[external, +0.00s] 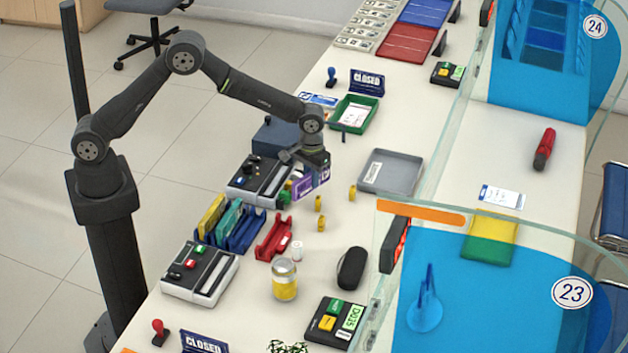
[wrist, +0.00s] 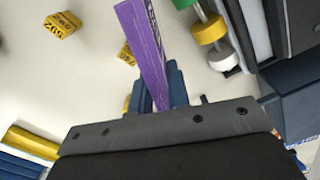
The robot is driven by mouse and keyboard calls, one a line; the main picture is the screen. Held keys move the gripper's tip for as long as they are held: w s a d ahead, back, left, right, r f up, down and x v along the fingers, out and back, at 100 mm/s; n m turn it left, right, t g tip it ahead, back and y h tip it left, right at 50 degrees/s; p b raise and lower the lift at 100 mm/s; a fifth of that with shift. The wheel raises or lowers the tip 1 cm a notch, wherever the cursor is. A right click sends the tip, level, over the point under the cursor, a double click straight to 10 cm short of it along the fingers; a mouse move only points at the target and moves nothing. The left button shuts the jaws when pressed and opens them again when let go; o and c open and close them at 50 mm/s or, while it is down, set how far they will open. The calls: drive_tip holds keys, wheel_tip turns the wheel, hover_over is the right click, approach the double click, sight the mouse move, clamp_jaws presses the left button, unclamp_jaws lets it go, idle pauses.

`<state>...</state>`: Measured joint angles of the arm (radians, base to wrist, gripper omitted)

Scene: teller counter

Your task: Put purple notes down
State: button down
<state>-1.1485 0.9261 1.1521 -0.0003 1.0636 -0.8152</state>
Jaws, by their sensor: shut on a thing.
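In the wrist view the purple notes (wrist: 141,45) stand out past the blue-grey fingers (wrist: 172,88) as a thin purple strip with a pale label. Their lower edge and the gap below are hard to judge. A blue rack (external: 238,237) with yellow and teal notes stands to the lower left. A red holder (external: 273,240) stands beside it, and a grey tray (external: 391,171) lies to the right.
Small yellow blocks (external: 320,223) stand on the counter below my gripper; one shows clearly in the wrist view (wrist: 62,24). A black-and-white machine (external: 262,182) is close on the left. A jar (external: 284,279) and a black case (external: 351,268) stand nearer the camera. Glass screens line the right.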

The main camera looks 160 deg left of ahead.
drive_tip(key=shift+s+a+f, duration=0.1)
drive_tip(key=shift+a+f, duration=0.05)
drive_tip(key=shift+f, duration=1.95)
drive_tip(key=shift+f, duration=0.15)
drive_tip(key=c, duration=1.6)
unclamp_jaws()
drive_tip(key=shift+c, duration=0.2)
wheel_tip(320, 180, up, 11)
drive_tip(key=shift+o, duration=0.2)
drive_tip(key=shift+r, duration=0.35)
drive_tip(key=o, duration=0.3)
drive_tip(key=shift+r, duration=0.35)
